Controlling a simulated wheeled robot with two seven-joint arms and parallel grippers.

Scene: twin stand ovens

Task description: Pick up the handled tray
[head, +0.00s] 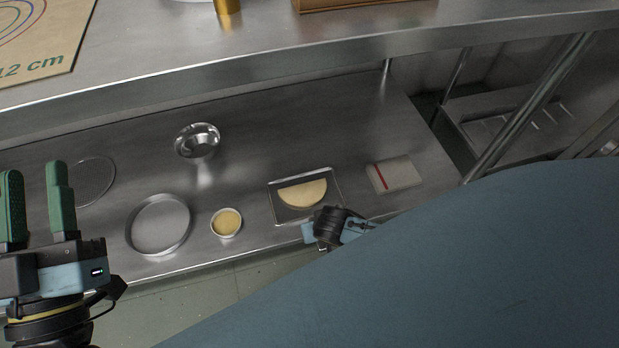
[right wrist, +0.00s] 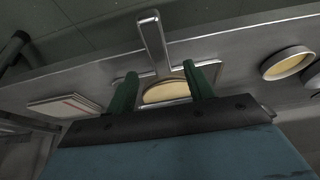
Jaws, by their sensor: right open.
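The handled tray (head: 335,190) is a shallow rectangular metal pan on the lower steel shelf, holding a pale half-round of dough (head: 302,194). Its long handle (right wrist: 153,38) shows in the right wrist view, sticking out past the shelf's front edge. My right gripper (right wrist: 160,70) is open, its green fingers on either side of the tray and the handle's base in that view; I cannot tell whether they touch it. In the head view my right wrist hides the handle and the fingers are not clear. My left gripper (head: 36,170) is open and empty at the far left.
On the lower shelf are a round pan (head: 159,224), a small bowl of yellow filling (head: 226,222), a steel bowl (head: 198,141), a round mesh screen (head: 94,181) and a folded cloth with a red stripe (head: 394,174). An upper counter (head: 300,55) overhangs behind.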

